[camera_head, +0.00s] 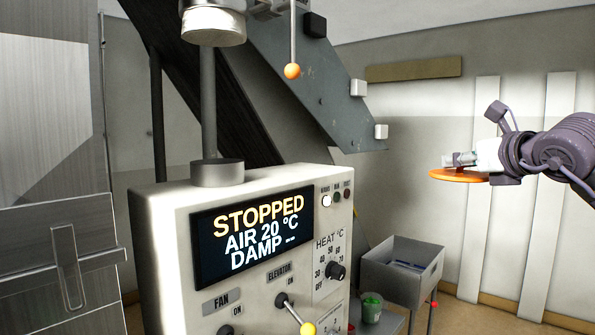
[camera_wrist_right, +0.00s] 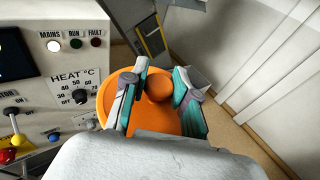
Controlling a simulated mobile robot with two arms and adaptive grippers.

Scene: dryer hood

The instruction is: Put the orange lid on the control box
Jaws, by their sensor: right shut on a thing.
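The orange lid (camera_head: 455,176) is a flat round disc held level in the air at the right of the head view. In the right wrist view the lid (camera_wrist_right: 150,122) has a round knob on top. My right gripper (camera_head: 462,160) is shut on the lid, with a finger on each side of the knob. The pale control box (camera_head: 165,245) stands left of centre, with a display reading STOPPED, AIR 20 °C, DAMP. The lid is well to the right of the box and apart from it. My left gripper is not in view.
A grey pipe (camera_head: 208,110) rises from a collar on the control box. A lever with an orange ball (camera_head: 292,71) hangs above. A grey open bin (camera_head: 402,272) and a green container (camera_head: 372,308) stand low at the right. Open air separates the lid from the box.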

